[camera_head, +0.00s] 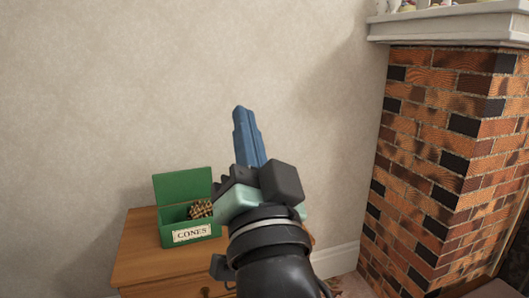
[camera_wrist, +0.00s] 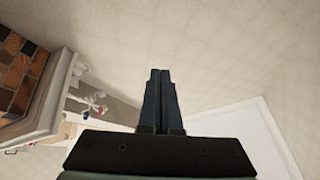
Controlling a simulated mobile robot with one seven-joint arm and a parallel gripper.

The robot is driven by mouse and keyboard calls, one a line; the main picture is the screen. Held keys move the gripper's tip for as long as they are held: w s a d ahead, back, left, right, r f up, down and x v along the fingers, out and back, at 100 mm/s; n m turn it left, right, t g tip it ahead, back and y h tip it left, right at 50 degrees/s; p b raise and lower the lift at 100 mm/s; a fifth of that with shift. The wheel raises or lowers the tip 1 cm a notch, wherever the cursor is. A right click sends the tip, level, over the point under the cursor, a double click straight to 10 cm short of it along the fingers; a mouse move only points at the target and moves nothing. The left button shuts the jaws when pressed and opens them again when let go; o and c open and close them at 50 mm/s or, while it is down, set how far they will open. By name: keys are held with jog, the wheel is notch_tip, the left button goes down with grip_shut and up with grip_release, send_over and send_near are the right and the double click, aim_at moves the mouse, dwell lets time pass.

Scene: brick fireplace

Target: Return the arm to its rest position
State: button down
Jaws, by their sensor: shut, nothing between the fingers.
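My gripper (camera_head: 245,122) has blue fingers pressed together and points up in front of the beige wall in the head view. It is shut with nothing between the fingers. It also shows in the wrist view (camera_wrist: 160,85), its fingers side by side and empty. My dark arm rises from the bottom of the head view, to the right of a green box, and hides part of what is behind it.
The green box (camera_head: 168,232) labelled "CONES" stands open-lidded on a wooden cabinet (camera_head: 135,250), a pine cone (camera_head: 201,208) inside. The brick fireplace (camera_head: 440,150) with its white mantel (camera_head: 450,27) stands at right. The wall area above the box is free.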

jog(key=s+d+r+n+t+h+p, duration=0.15)
jog(key=s+r+n+t+h, duration=0.3)
jog(key=s+r, duration=0.9)
notch_tip(320, 180, up, 36)
jog(key=w+p, duration=0.1)
jog(key=p, duration=3.6)
jog(key=shift+w+d+r, duration=0.15)
jog(key=shift+w+d, duration=0.15)
jog(key=shift+w, duration=0.1)
jog(key=shift+h, duration=0.25)
